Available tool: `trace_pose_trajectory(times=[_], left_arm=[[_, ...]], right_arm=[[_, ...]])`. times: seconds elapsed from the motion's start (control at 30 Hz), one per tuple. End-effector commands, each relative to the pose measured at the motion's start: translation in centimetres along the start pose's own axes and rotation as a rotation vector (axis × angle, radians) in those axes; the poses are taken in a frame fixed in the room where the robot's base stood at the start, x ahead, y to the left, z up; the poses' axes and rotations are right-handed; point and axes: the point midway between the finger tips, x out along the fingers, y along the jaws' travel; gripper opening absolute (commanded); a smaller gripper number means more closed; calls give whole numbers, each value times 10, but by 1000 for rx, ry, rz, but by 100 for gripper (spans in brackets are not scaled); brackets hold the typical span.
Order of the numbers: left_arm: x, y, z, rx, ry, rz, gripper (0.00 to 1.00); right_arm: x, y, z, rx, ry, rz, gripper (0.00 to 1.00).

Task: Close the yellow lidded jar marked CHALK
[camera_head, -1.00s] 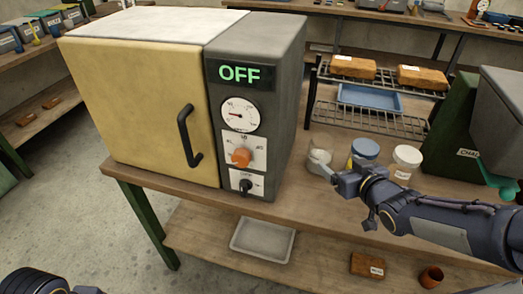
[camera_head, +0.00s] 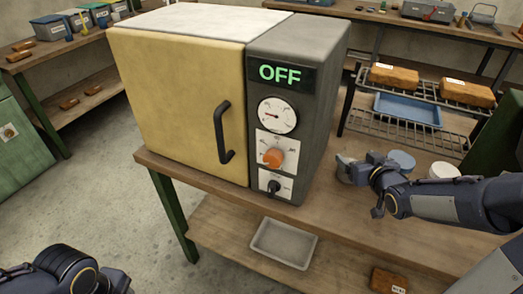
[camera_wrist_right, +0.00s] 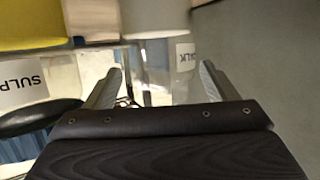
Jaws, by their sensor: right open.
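My right gripper (camera_head: 352,168) is at the row of jars on the bench, right of the kiln-like box. In the right wrist view its two fingers (camera_wrist_right: 160,82) are apart, with a pale jar (camera_wrist_right: 150,50) beyond and between them. My left gripper is out of view.
The yellow-doored box (camera_head: 190,105) reading OFF stands left of the gripper. A blue-lidded jar (camera_head: 402,159) and a white-topped jar (camera_head: 443,170) stand to the right. A wire rack (camera_head: 405,128) with bricks and a blue tray (camera_head: 408,108) is behind. A grey tray (camera_head: 284,243) lies below.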

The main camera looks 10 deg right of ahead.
Motion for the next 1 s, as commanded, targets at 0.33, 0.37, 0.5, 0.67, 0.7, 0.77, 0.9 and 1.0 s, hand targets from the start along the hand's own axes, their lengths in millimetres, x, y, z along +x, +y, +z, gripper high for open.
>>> trace_pose_trajectory(times=[0.33, 0.37, 0.5, 0.67, 0.7, 0.77, 0.9, 1.0], left_arm=[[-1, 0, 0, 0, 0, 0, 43], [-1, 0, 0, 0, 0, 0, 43], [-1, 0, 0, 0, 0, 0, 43], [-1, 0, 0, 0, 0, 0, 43], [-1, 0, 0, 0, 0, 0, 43], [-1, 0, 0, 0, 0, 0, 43], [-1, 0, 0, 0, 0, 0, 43], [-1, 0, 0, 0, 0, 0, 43]], right_arm=[[24, 0, -1, 0, 1, 0, 79], [24, 0, -1, 0, 1, 0, 79], [24, 0, -1, 0, 1, 0, 79], [24, 0, -1, 0, 1, 0, 65], [24, 0, -1, 0, 1, 1, 59], [24, 0, -1, 0, 1, 0, 52], [24, 0, -2, 0, 3, 0, 33], [24, 0, -2, 0, 3, 0, 33]])
